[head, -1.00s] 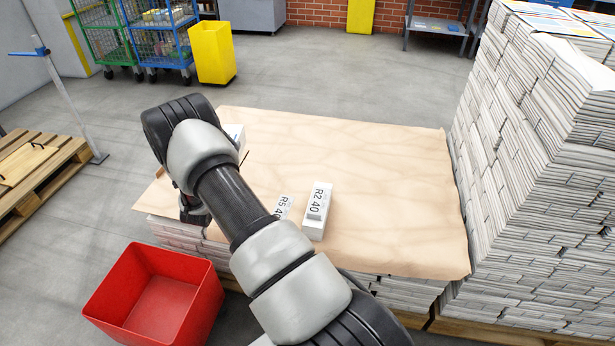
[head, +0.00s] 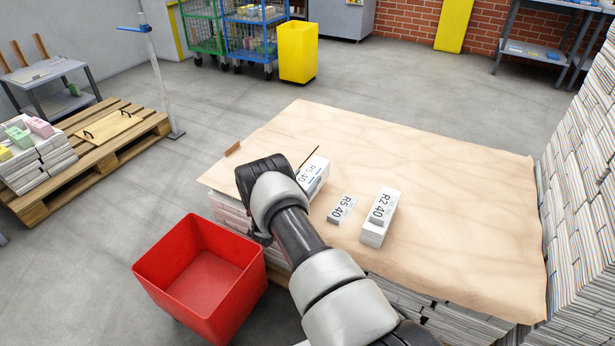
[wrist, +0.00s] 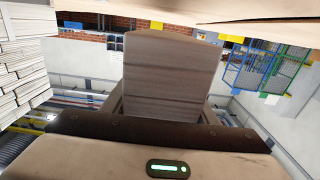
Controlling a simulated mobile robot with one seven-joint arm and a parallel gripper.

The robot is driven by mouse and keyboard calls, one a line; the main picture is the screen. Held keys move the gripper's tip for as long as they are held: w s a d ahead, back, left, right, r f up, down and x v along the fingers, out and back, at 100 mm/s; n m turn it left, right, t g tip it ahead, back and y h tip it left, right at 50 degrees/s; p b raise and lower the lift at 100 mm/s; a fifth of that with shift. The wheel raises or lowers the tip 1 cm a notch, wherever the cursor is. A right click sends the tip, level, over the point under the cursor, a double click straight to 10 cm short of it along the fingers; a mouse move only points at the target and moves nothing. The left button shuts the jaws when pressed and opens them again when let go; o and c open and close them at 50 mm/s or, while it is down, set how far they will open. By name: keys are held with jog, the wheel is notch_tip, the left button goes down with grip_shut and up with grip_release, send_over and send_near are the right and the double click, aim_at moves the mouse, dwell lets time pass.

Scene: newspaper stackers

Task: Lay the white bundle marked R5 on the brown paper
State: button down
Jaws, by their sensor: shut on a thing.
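A white bundle marked R5 40 (head: 316,172) shows just past the end of my arm in the head view, partly hidden by it. In the wrist view a pale layered bundle (wrist: 172,65) fills the space between the jaws of my gripper (wrist: 163,110), which is shut on it. In the head view the arm hides the jaws. The brown paper (head: 450,190) covers a low stack and lies right of and under the bundle; I cannot tell whether they touch. A flat R5 40 label (head: 342,209) lies on the paper.
A white R2 40 bundle (head: 379,217) lies right of the flat label. A red bin (head: 200,280) stands on the floor in front, left of my arm. A tall newspaper stack (head: 590,190) bounds the right. The paper's middle and back are clear.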

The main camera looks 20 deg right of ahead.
jog(key=shift+f+b, duration=0.55)
jog(key=shift+f, duration=0.95)
jog(key=shift+f, duration=0.15)
jog(key=c, duration=0.7)
grip_release()
jog(key=shift+f, duration=0.2)
jog(key=shift+r, duration=0.15)
jog(key=p+v, duration=0.2)
jog(key=v, duration=1)
jog(key=shift+s+p, duration=0.1)
jog(key=shift+p, duration=0.2)
